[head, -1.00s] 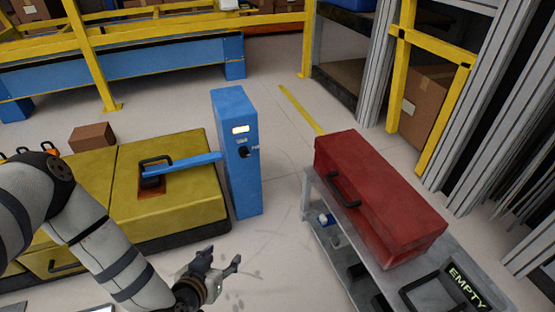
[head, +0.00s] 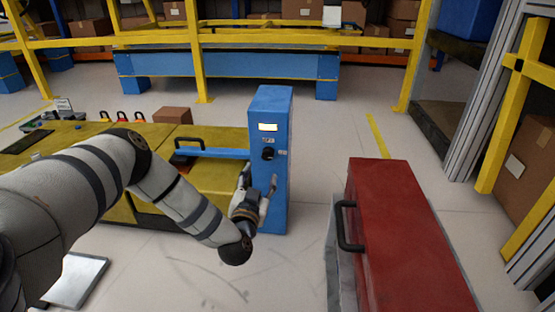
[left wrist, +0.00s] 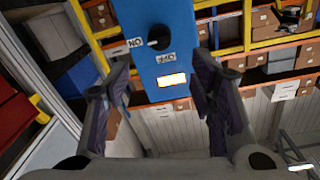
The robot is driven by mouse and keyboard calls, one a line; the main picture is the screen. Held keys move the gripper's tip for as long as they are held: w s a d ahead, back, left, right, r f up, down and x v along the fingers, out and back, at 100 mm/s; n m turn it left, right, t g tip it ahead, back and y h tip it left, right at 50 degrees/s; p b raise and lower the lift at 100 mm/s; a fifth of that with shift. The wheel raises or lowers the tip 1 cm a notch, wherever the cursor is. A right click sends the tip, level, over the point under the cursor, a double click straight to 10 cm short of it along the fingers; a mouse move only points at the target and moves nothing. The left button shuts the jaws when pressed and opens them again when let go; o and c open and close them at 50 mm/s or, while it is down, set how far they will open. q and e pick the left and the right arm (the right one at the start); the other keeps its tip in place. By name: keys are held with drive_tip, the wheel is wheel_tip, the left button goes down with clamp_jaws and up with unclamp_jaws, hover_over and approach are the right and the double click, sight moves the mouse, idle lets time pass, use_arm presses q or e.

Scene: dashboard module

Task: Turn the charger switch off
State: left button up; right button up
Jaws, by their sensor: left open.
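The charger is a blue upright post (head: 273,195) with a lit display (head: 267,127) near its top and a dark round switch (head: 267,153) below. In the left wrist view the switch knob (left wrist: 159,37) shows upside down between an ON label (left wrist: 135,43) and an OFF label (left wrist: 166,57). A light mark on the knob appears to face the ON label. My left gripper (head: 259,181) is in front of the post, below the switch. It is open and empty; its fingers (left wrist: 161,65) stand apart on either side of the post in the wrist view, not touching the knob.
A red toolbox (head: 400,240) stands on a grey cart to the right. Open floor (head: 310,170) lies between post and toolbox.

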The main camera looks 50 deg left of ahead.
sight(267, 155)
use_arm(q)
drive_tip(key=b+x, duration=0.4)
drive_tip(key=x, duration=0.5)
drive_tip(key=shift+w+a+f+b, duration=0.15)
drive_tip(key=shift+a+b, duration=0.1)
drive_tip(key=shift+b, duration=0.1)
drive_tip(key=shift+w+a, duration=0.25)
drive_tip(key=shift+w, duration=0.15)
drive_tip(key=c, duration=1.2)
